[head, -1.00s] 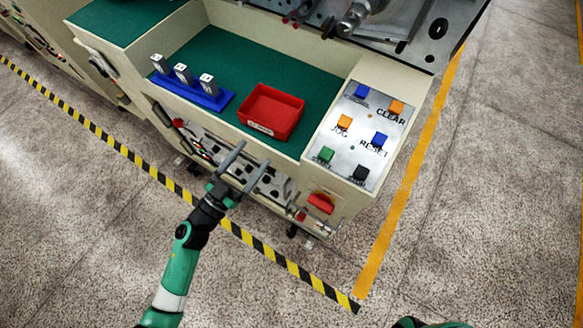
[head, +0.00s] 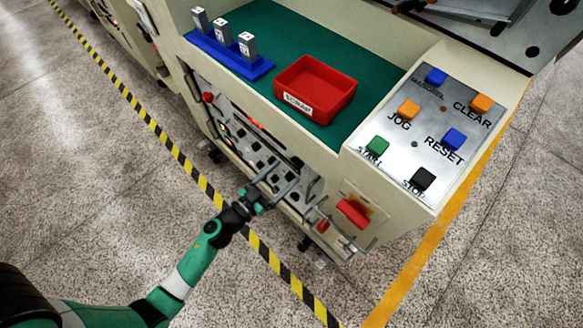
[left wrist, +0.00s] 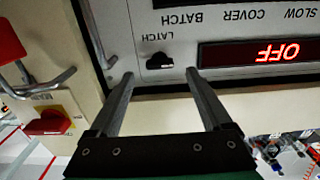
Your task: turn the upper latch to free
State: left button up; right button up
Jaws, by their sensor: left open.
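In the left wrist view, a small black knob (left wrist: 160,61) sits on a light panel beside the word LATCH, which appears upside down. My left gripper (left wrist: 159,74) is open and empty, its two fingers pointing at the panel with the knob between and just beyond the tips. I cannot tell whether the fingertips touch the panel. In the head view my left gripper (head: 284,172) is in front of the machine's lower front panel (head: 262,155); the knob cannot be made out there. No label reading "upper" shows. My right gripper is not in view.
A red display (left wrist: 263,51) reading OFF is right of the knob. A red handle (head: 353,213) and metal bars stick out right of the gripper. Above are a red tray (head: 318,109), a blue spindle holder (head: 232,59) and a button panel (head: 415,120). The floor in front is clear.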

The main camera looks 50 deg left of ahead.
aim_at(298, 162)
pick_arm(q)
jog(key=shift+w, duration=2)
grip_shut()
